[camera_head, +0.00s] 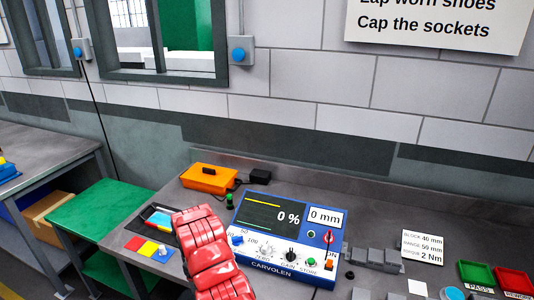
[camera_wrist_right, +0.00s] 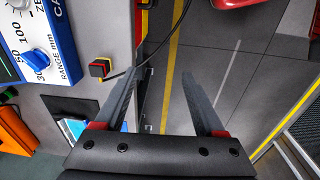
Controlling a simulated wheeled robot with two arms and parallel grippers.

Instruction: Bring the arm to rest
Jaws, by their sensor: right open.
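My right gripper (camera_wrist_right: 166,72) shows in the right wrist view. Its two grey fingers are apart, with nothing between them. It is beside the bench's front edge, with grey floor beyond the fingers. The blue and white Carvolen test unit (camera_wrist_right: 35,40) is at the upper left of that view, clear of the fingers. In the head view this unit (camera_head: 285,238) stands on the bench, and its screen reads 0 %. My right gripper's fingers cannot be made out in the head view. My left gripper is in neither view.
An orange case (camera_head: 208,178) lies behind the unit on the left. Grey blocks (camera_head: 373,257), a green tray (camera_head: 477,275) and a red tray (camera_head: 514,281) are to the right. A green-topped table (camera_head: 95,212) stands to the left. A small red, yellow and black block (camera_wrist_right: 101,67) is near the left finger.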

